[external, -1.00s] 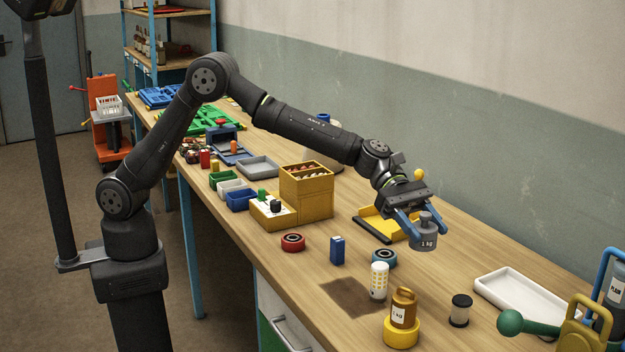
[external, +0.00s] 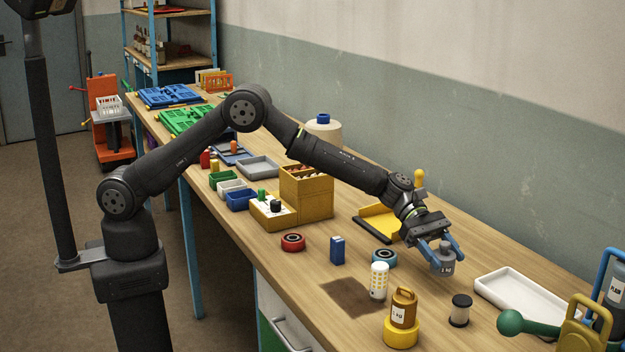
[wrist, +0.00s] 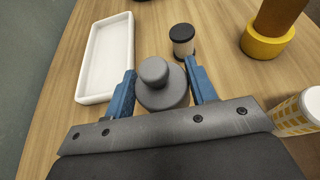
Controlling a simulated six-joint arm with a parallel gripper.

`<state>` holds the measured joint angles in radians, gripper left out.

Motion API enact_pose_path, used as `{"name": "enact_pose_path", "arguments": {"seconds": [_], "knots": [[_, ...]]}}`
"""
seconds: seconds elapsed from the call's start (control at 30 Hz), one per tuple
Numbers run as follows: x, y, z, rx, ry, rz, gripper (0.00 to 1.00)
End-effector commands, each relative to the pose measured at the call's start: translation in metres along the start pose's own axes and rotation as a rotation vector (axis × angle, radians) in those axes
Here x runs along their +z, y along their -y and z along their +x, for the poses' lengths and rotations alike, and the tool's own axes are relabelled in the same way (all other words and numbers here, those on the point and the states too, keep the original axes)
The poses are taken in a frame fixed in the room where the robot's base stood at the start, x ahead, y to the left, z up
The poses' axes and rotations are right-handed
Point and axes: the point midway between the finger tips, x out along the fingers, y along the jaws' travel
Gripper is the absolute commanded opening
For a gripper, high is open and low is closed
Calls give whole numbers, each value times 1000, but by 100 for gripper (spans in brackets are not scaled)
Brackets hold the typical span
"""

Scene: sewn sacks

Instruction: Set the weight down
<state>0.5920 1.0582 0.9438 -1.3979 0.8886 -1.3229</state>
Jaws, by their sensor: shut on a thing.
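The grey weight (external: 443,264), with a round knob on top and a 1 kg label, is upright between the blue fingers of my gripper (external: 440,249). The gripper is shut on it. In the wrist view the weight (wrist: 160,88) sits between the two fingers (wrist: 160,92), with its knob toward the camera. It is low over the wooden bench (external: 420,300); whether its base touches the wood I cannot tell.
A white tray (external: 520,292) lies to the right. A yellow dustpan-like piece (external: 380,222) lies behind. Bare wood surrounds the weight.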

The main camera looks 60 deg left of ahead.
Motion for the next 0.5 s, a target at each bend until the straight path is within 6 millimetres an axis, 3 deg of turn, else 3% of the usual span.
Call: {"name": "enact_pose_path", "arguments": {"seconds": [0.2, 0.37, 0.5], "knots": [[-11, -21, -1, 2, 5, 2, 0], [-16, -23, 0, 0, 4, 1, 0], [-32, -22, 7, 0, 2, 0, 0]]}}
